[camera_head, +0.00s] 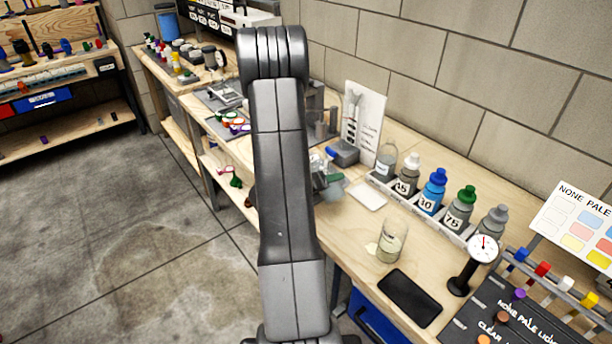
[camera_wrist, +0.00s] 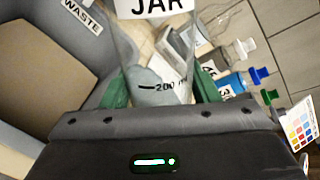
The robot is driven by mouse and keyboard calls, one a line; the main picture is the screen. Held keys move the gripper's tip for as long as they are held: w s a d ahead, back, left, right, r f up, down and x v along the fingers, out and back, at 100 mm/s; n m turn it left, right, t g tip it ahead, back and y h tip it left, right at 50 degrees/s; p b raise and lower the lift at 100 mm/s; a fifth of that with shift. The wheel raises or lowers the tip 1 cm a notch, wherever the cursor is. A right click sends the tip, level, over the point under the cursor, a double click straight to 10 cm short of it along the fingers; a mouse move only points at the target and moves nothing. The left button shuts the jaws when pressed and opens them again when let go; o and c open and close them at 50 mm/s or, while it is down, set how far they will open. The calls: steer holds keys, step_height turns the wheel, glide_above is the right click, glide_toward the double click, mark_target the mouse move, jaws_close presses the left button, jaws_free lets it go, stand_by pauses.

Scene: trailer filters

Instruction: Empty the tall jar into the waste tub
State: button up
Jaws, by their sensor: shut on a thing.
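The tall jar (camera_wrist: 163,95) is clear, with a white label reading JAR and a 200 mark. My gripper (camera_wrist: 162,88) is shut on it, one green fingertip on each side. A bluish-grey content shows near the 200 mark; the jar's mouth is out of view and its exact tilt cannot be told. The waste tub (camera_wrist: 66,118) is grey with a brownish inside and a WASTE label, at the left of the wrist view, beside the jar. In the head view my arm hides most of the gripper and jar, and I cannot make out the tub.
A row of bottles (camera_head: 433,191) stands along the bench's wall side. A glass beaker (camera_head: 392,242) with pale liquid, a black pad (camera_head: 410,298) and a dial gauge (camera_head: 484,249) stand nearer. A white card (camera_head: 362,122) stands behind. The floor left of the bench is clear.

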steer(key=shift+s+d+n+g+p, duration=0.15)
steer(key=shift+n+g+p, duration=0.85)
steer(key=shift+p, duration=2.25)
steer(key=shift+w+a+f+n+h+p, duration=0.1)
steer(key=shift+w+a+n+h+p, duration=0.35)
steer(key=shift+w+n+p, duration=0.45)
steer(key=shift+w+a+f+n+g+h+p, duration=0.1)
steer(key=shift+n+g+h+p, duration=0.2)
steer(key=shift+n+p, duration=0.5)
steer(key=shift+w+a+f+n+g+h+p, duration=0.1)
steer(key=shift+n+g+p, duration=0.35)
steer(key=shift+p, duration=0.6)
stand_by(1.1)
steer(key=shift+w+a+r+n+p, duration=0.2)
steer(key=shift+r+n+p, duration=0.3)
steer(key=shift+p, duration=0.3)
